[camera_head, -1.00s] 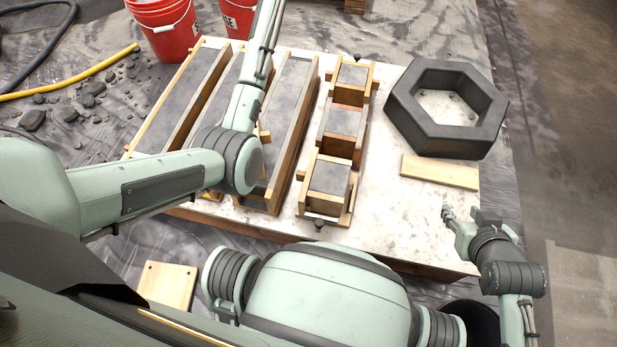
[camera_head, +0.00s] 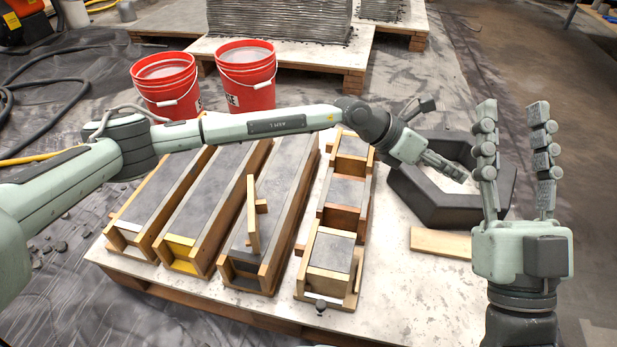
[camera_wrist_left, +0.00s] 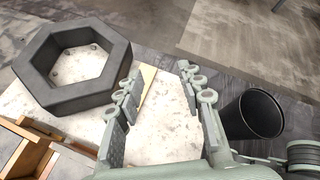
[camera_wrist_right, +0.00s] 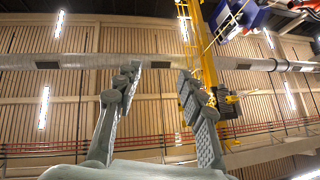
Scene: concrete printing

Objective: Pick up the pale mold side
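The pale mold side, a flat light wooden board (camera_head: 441,242), lies on the white table top in front of the dark hexagonal ring. Part of it also shows in the left wrist view (camera_wrist_left: 148,80), partly hidden behind a finger. My left gripper (camera_head: 446,141) is open and empty, reaching across from the left above the ring, beyond the board in the head view. My right gripper (camera_head: 512,108) is open and empty at the right, its fingers pointing up. The right wrist view shows only ceiling and wall between its fingers (camera_wrist_right: 158,72).
The dark hexagonal ring (camera_head: 417,199) lies behind the board. Long filled wooden molds (camera_head: 215,185) and a stepped mold (camera_head: 334,249) stand left on the table (camera_head: 400,300). An upright wooden piece (camera_head: 252,215) stands on one mold. Two red buckets (camera_head: 247,75) stand behind. The table's front right is bare.

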